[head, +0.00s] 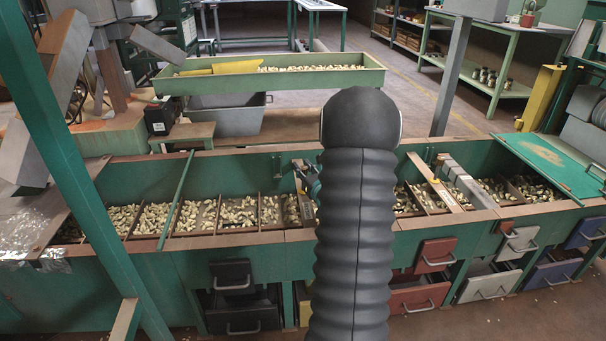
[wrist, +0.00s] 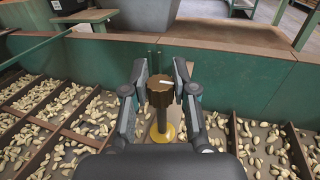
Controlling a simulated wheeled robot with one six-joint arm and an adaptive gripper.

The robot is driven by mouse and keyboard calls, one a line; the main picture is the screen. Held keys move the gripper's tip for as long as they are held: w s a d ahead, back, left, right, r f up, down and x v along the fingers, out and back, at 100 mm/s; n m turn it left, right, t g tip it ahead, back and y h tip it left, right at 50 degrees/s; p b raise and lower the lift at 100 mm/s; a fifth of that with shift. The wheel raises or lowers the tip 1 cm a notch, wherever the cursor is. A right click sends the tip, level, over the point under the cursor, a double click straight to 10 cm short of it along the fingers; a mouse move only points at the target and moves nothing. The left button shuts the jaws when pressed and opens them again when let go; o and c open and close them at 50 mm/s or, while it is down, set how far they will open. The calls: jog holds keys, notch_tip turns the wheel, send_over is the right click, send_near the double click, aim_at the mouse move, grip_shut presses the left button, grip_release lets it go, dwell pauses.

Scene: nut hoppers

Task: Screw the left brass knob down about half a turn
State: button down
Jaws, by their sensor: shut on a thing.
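A brass knob (wrist: 160,92) with a ridged rim and a white mark on top shows in the middle of the wrist view. It stands upright on a post with a yellow round base (wrist: 162,133) in the hopper trough. My gripper (wrist: 161,82) has one finger on each side of the knob and is shut on it. In the head view my dark arm covers most of the gripper, and I cannot make out the knob there.
The green trough (head: 240,240) holds several nut-filled compartments with brown dividers. Its green back wall (wrist: 230,75) rises just behind the knob. Drawers (head: 420,295) sit below. A green tray (head: 270,82) of nuts stands farther back. A teal lid (head: 548,160) lies at the right.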

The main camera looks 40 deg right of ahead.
jog(key=shift+h, duration=0.3)
jog(key=c, duration=0.9)
grip_release()
jog(key=v, duration=1.2)
jog(key=shift+a+r, duration=0.1)
jog(key=shift+r, duration=0.05)
